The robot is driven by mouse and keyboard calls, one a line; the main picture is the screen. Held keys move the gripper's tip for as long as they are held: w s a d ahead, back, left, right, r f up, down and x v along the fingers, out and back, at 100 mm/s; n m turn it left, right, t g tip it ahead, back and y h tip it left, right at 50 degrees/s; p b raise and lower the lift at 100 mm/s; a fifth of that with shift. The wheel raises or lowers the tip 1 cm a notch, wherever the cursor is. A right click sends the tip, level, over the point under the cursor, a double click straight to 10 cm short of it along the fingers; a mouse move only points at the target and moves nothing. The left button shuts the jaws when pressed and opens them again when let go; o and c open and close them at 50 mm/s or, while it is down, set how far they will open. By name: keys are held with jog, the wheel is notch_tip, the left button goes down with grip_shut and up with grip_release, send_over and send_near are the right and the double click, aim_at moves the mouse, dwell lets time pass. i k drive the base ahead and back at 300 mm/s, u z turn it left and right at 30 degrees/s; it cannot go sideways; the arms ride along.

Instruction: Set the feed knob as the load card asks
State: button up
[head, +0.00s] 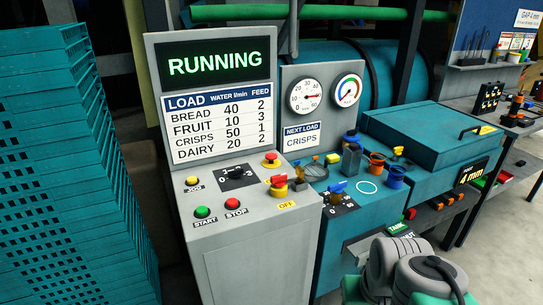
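The feed knob (237,173) sits on a black numbered plate on top of the grey console; its pointer is too small to read surely. The load card (301,136) reads NEXT LOAD CRISPS. The load table (219,122) above the console gives crisps water 50 and feed 1. The screen (217,63) reads RUNNING in green. My arm's grey and green links show at the bottom right, in front of the teal machine. My gripper is not in view, so its opening and any hold are hidden.
Beside the feed knob are the jog button (192,181), start button (202,212), stop button (232,204), a red button (270,160) and a red-yellow switch (278,186). A blue-handled knob (338,187) is on the teal machine. Teal crates (62,170) are stacked at left.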

aim_at(236, 174)
jog(key=u, duration=0.1)
jog(key=i, duration=0.65)
jog(key=u, duration=0.8)
jog(key=i, duration=0.7)
jog(key=u, duration=0.1)
